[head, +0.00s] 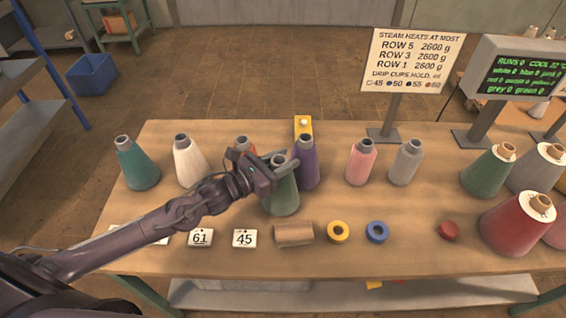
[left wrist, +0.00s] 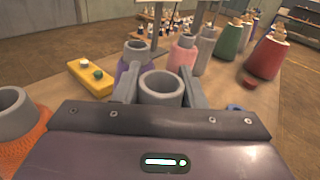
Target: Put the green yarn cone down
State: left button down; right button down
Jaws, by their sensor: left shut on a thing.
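The green yarn cone (head: 283,196) stands upright in my left gripper (head: 281,161), near the middle of the table (head: 410,225). The fingers are shut around its upper part. In the left wrist view its grey top (left wrist: 163,85) shows between the two fingers, and its body is mostly hidden. I cannot tell if its base touches the table. A purple cone (head: 306,165) stands close behind it to the right. My right gripper is not in view.
An orange cone (head: 242,145) is partly hidden behind my left arm. A brown tube (head: 294,233), yellow ring (head: 338,231) and blue ring (head: 376,231) lie in front. Pink (head: 361,163) and grey (head: 406,163) cones stand right. Table between rings and red disc (head: 449,230) is clear.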

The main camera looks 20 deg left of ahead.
pick_arm(q)
jog(key=shift+f, duration=0.85)
jog(key=c, duration=0.9)
grip_release()
jog(key=shift+f, duration=0.1)
jog(key=f+b+v, duration=0.1)
jog(key=v, duration=1.1)
jog(key=shift+r, duration=0.5)
